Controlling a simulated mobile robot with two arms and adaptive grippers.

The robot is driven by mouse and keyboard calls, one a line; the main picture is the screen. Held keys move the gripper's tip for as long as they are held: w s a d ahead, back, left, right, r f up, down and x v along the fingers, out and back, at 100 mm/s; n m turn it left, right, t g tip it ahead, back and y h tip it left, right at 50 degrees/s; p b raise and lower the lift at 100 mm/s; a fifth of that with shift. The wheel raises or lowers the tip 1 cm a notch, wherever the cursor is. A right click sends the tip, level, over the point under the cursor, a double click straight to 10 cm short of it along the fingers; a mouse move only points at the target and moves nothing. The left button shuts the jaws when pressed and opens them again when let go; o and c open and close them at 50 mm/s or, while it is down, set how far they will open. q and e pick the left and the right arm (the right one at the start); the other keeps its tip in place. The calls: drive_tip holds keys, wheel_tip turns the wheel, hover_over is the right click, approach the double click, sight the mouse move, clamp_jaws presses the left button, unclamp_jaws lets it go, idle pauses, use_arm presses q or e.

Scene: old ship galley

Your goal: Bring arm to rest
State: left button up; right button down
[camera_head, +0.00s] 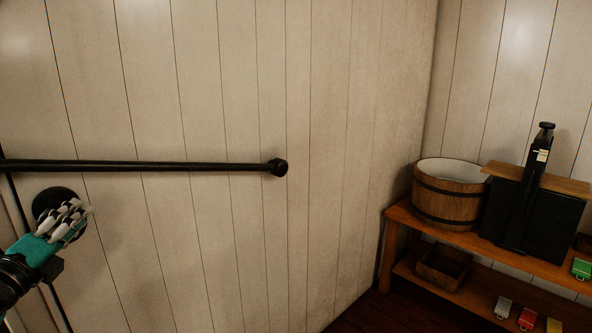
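My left gripper (82,212) is at the lower left, with a teal body and pale grey fingers pointing up and to the right. It is in front of the white plank wall, and the fingers overlap a dark round fitting (47,199) in the picture. The fingers look close together, but I cannot tell whether they are open or shut. I see no object held in them. My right gripper is not in view.
A black rail (180,166) runs along the wall just above my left gripper. At the right, a wooden shelf unit (397,212) carries a wooden tub (448,198) and a black apparatus (553,222).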

use_arm(q)
drive_tip(key=s+d+f+n+g+y, duration=0.1)
drive_tip(key=s+d+f+n+g, duration=0.25)
drive_tip(key=f, duration=0.65)
drive_tip(key=s+d+f+n+g+y, duration=0.1)
drive_tip(key=s+d+f+n+g, duration=0.15)
drive_tip(key=f+n, duration=0.45)
drive_tip(key=s+d+f+n+g+y, duration=0.1)
drive_tip(key=s+d+f+n+g, duration=0.15)
drive_tip(key=f, duration=0.95)
drive_tip(key=s+d+f+n+g+h, duration=0.2)
drive_tip(key=s+d+f+n+g, duration=0.25)
drive_tip(key=s+d, duration=0.5)
drive_tip(key=s+d+f+n+g+h, duration=0.1)
drive_tip(key=s+d+f+n+g, duration=0.2)
drive_tip(key=s+d+f+n, duration=0.45)
drive_tip(key=s+f+m+g+p, duration=0.1)
drive_tip(key=s+f+m, duration=0.25)
drive_tip(key=f, duration=1.85)
drive_tip(key=s+a+f+g, duration=0.1)
drive_tip(key=s+a+f, duration=0.1)
drive_tip(key=s+f, duration=1.4)
drive_tip(key=shift+s+a+f+g+p, duration=0.2)
drive_tip(key=shift+s+f+g+p, duration=0.1)
drive_tip(key=shift+s+p, duration=0.25)
